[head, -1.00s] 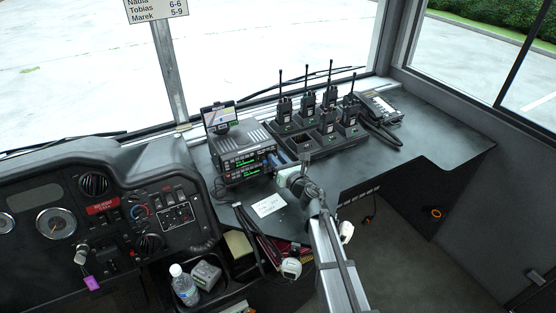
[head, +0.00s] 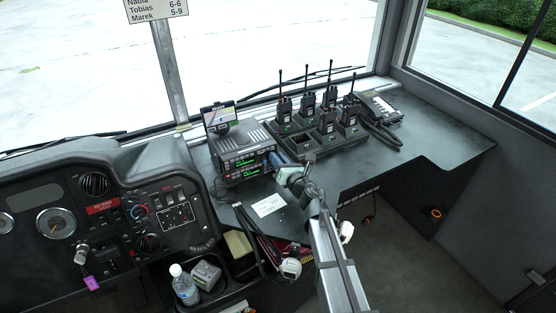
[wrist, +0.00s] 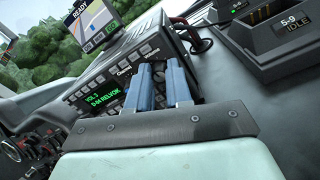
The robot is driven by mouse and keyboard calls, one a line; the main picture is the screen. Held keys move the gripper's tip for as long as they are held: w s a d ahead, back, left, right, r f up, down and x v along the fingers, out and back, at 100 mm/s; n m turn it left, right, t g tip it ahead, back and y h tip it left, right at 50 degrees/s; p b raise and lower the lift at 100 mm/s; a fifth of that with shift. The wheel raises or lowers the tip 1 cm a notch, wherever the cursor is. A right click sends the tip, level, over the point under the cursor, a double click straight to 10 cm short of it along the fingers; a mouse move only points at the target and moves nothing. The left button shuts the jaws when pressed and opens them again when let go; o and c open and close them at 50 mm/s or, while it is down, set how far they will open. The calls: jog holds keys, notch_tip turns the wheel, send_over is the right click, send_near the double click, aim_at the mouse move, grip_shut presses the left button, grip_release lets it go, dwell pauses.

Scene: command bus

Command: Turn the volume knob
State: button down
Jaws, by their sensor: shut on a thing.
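The two-way radio (head: 243,160) is a black unit with green-lit displays on the dark shelf. It also fills the middle of the wrist view (wrist: 119,76), where a green display (wrist: 108,100) seems to read "VOL 3" above a line of text. My gripper (head: 275,157) is at the right end of the radio's front.
A small screen (head: 220,115) stands on the radio. A charger rack (head: 307,148) with several handheld radios is close on the right, with a desk phone (head: 378,108) beyond. A white note (head: 269,205) lies in front. The shelf's right part is clear.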

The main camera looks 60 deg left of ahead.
jog(key=shift+m, duration=2.3)
jog(key=c, duration=1.3)
grip_release()
jog(key=d, duration=1.3)
jog(key=shift+w+d+f, duration=0.15)
jog(key=shift+d, duration=0.2)
jog(key=shift+w, duration=0.1)
